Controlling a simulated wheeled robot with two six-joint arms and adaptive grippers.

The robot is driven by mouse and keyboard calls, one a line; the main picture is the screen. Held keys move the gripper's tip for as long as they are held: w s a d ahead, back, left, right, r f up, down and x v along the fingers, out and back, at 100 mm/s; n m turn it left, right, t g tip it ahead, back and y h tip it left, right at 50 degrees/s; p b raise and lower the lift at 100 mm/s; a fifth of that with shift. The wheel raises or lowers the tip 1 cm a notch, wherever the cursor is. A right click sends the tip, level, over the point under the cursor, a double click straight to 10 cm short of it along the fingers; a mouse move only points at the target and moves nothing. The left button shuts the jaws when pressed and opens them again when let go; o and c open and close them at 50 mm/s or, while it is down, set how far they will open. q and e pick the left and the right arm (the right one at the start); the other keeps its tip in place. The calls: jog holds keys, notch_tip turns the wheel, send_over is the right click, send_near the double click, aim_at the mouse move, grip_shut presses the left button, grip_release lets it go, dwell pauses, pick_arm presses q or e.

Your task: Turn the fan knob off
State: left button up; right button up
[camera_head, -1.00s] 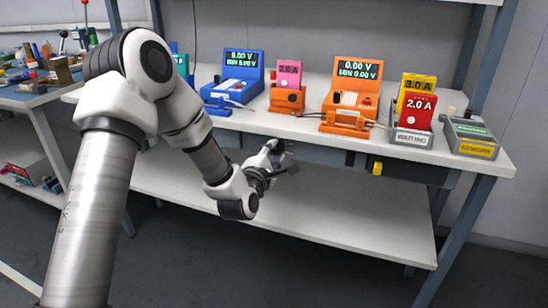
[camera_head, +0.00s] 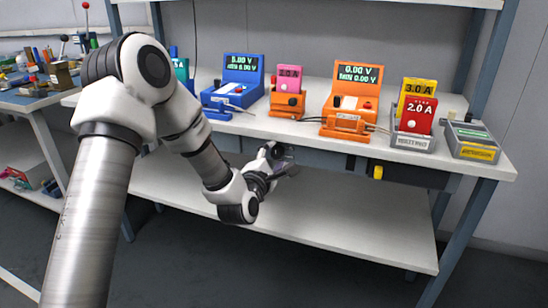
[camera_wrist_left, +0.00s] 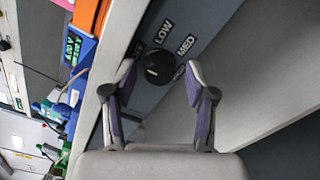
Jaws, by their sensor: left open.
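The fan knob (camera_wrist_left: 158,68) is a round black dial on a dark panel under the bench edge. White labels beside it read LOW (camera_wrist_left: 163,31) and MED (camera_wrist_left: 186,45), and a partly hidden one sits left of LOW. I cannot tell which label the knob points to. My left gripper (camera_wrist_left: 160,82) is open and empty, with one fingertip on either side of the knob in the picture; I cannot tell whether they touch it. In the head view the left gripper (camera_head: 284,162) is just below the bench front, and the knob cannot be made out. My right gripper is not in view.
The white bench (camera_head: 270,124) carries blue (camera_head: 236,82) and orange (camera_head: 350,95) meter units, card holders and a grey box (camera_head: 473,141). A yellow block (camera_head: 377,171) hangs under its front edge. The lower shelf (camera_head: 370,225) is largely bare.

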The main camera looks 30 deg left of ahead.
pick_arm(q)
jog(key=shift+s, duration=0.1)
jog(key=v, duration=0.7)
jog(key=shift+s, duration=0.4)
jog(key=shift+f, duration=0.1)
